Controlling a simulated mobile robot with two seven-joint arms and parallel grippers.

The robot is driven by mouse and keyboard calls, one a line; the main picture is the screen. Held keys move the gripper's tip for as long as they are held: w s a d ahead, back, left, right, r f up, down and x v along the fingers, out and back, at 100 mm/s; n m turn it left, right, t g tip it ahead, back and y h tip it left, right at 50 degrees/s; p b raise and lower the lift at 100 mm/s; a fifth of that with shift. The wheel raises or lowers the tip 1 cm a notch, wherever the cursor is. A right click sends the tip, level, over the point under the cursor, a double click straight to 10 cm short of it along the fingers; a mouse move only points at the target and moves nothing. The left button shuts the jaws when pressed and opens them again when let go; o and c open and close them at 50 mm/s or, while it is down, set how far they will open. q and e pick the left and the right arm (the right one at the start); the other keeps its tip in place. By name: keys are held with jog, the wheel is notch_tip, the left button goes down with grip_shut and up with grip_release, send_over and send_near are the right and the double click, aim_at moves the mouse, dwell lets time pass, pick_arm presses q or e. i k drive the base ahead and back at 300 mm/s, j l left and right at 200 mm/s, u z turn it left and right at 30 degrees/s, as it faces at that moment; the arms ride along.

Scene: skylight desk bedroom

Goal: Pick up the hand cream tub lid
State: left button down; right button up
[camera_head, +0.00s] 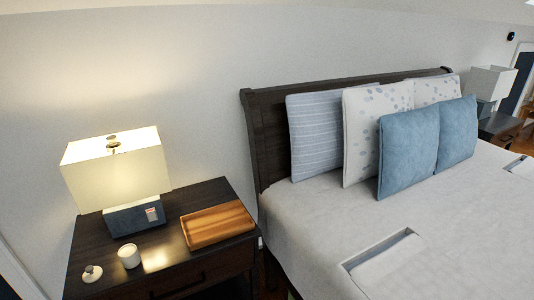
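A small white round piece with a raised middle (92,273), which looks like the hand cream tub lid, lies at the front left of the dark nightstand (164,272). A short white cylinder (129,257), possibly the tub, stands upright just to its right, a small gap apart. I cannot read any label on either. Neither of my grippers is in view.
A lit lamp (117,168) with a dark blue block-shaped base (134,218) stands behind the white pieces. A wooden tray (217,226) lies to the right on the nightstand. The bed (310,215) with several pillows is at the right; a shallow pale tray (380,250) lies on it.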

aim_at(92, 274)
jog(key=u, duration=1.3)
